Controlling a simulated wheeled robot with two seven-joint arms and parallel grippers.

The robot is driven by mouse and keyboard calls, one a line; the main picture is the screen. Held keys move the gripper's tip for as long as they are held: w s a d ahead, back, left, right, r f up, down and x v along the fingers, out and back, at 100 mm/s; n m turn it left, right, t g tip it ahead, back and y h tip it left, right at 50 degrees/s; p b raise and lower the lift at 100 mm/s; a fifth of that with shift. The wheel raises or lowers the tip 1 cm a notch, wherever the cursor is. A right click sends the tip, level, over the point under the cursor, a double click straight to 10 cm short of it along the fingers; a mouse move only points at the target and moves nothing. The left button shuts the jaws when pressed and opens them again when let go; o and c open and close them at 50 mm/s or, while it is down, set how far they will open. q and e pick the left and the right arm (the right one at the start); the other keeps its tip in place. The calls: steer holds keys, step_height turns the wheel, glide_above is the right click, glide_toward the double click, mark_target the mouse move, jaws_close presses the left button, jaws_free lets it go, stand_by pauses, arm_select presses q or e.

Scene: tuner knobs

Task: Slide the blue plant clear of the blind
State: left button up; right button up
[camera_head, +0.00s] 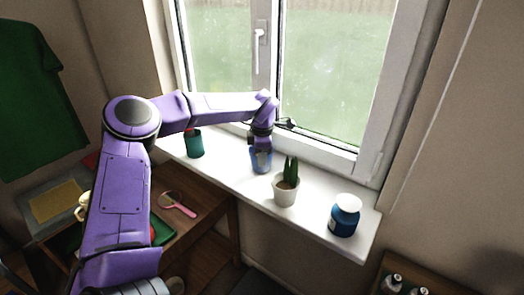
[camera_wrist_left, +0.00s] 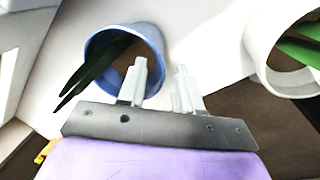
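The blue plant is a blue pot (camera_head: 261,160) on the white window sill, mostly covered from above by my left gripper (camera_head: 261,146) in the head view. In the left wrist view the blue pot (camera_wrist_left: 98,47) shows its round rim and long dark leaves leaning out to the left. My left gripper (camera_wrist_left: 160,85) has its two fingers apart. One finger overlaps the pot's opening and the other lies just right of its rim. I cannot tell whether either finger touches the pot wall. No blind is visible. My right gripper is out of view.
A white pot with a green plant (camera_head: 286,191) stands close to the right, then a blue jar with a white lid (camera_head: 344,216). The window (camera_head: 325,75) is behind. The sill's front edge drops off.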

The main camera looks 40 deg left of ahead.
arm_select(q)
steer(key=shift+c, duration=0.3)
jaws_close()
stand_by(1.1)
